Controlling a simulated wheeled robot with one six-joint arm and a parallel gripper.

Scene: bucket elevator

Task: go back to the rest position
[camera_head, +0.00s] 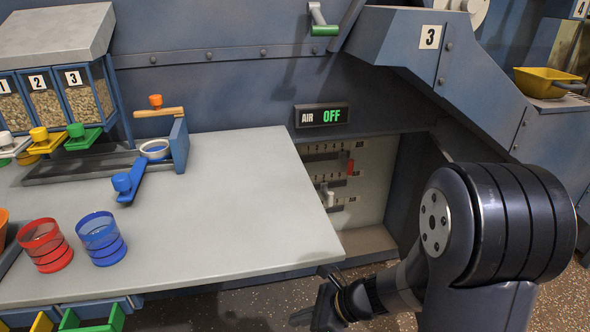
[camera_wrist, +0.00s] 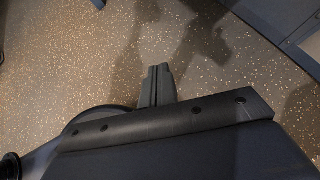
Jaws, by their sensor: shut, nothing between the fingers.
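My gripper (camera_head: 312,311) is low in the head view, right of the table's front edge, above the speckled floor. In the wrist view my gripper (camera_wrist: 158,71) points toward the bare floor, its two fingers together with nothing between them. My dark arm fills the lower right of the head view and hides part of the floor and the machine's base.
The grey table (camera_head: 230,235) holds a red cup (camera_head: 46,246) and a blue cup (camera_head: 101,239). A yellow scoop (camera_head: 546,82) sits far right.

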